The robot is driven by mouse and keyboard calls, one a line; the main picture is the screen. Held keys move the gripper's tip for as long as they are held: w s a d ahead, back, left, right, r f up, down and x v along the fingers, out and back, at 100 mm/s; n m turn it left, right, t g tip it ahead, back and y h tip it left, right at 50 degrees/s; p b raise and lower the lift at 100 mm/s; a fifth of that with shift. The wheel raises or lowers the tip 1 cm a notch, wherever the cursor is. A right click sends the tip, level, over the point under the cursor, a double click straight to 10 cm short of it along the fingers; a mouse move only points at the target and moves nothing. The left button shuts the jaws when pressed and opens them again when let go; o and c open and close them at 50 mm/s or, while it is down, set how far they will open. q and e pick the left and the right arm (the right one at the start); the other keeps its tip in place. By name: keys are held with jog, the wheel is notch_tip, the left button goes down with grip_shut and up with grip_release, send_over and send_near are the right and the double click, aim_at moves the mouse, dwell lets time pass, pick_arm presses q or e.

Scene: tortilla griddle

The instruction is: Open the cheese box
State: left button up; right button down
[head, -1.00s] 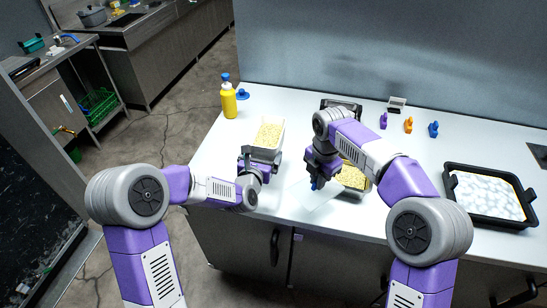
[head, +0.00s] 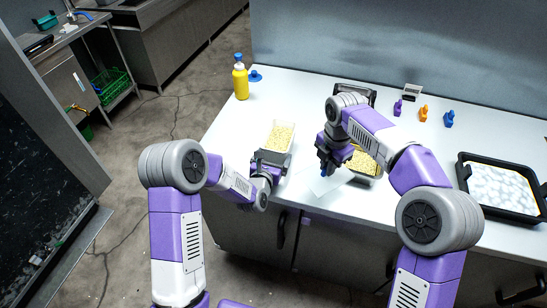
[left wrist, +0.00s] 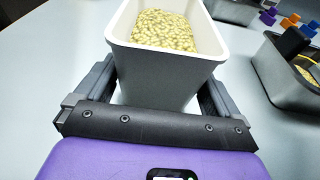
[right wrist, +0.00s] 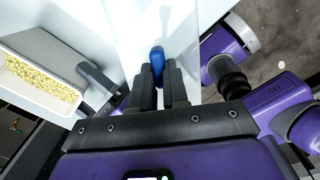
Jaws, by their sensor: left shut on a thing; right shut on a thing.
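The cheese box (head: 280,136) is a white, open-topped box of yellow cheese pieces near the counter's left side; it also shows in the left wrist view (left wrist: 158,75) and the right wrist view (right wrist: 48,60). My left gripper (head: 268,160) is shut on its near end, one finger on each side (left wrist: 155,90). A clear lid (head: 328,184) with a blue knob (right wrist: 157,60) is off the box, to its right. My right gripper (head: 328,165) is shut on the knob (right wrist: 160,85). Whether the lid touches the counter I cannot tell.
A metal container with yellow contents (head: 364,161) stands partly behind my right arm. A yellow bottle (head: 240,82) is at the back left. Small purple, orange and blue items (head: 423,114) stand at the back. A black tray (head: 462,185) of white pieces is at right.

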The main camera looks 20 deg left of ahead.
pick_arm(q)
jog(key=o, duration=1.6)
jog(key=shift+f, duration=0.1)
